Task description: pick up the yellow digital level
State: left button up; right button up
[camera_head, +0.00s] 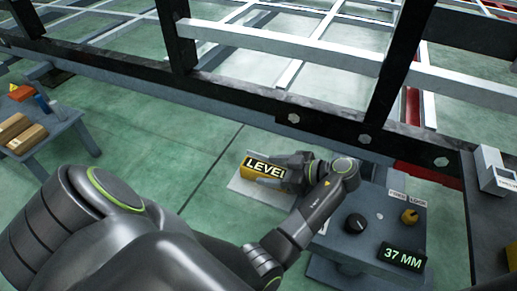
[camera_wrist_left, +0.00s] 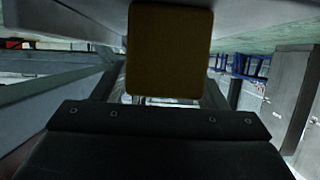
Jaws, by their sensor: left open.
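The yellow digital level (camera_head: 247,172) is a small block with a dark face marked LEVEL. It rests on a pale plate (camera_head: 243,190) at the left end of a grey bench. My left gripper (camera_head: 290,170) is at the right end of the level, with its fingers open and seemingly around or right beside that end. In the left wrist view the level (camera_wrist_left: 170,50) is a dark yellow block straight ahead, in front of the open fingers (camera_wrist_left: 165,92). Contact cannot be made out. My right gripper is not in view.
The dark chassis rail (camera_head: 260,110) runs close behind. A side table (camera_head: 50,135) with boxes stands at left; green floor lies between.

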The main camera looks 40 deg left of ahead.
pick_arm(q)
jog(key=c, duration=1.3)
jog(key=shift+o, duration=0.2)
jog(key=shift+r, duration=0.15)
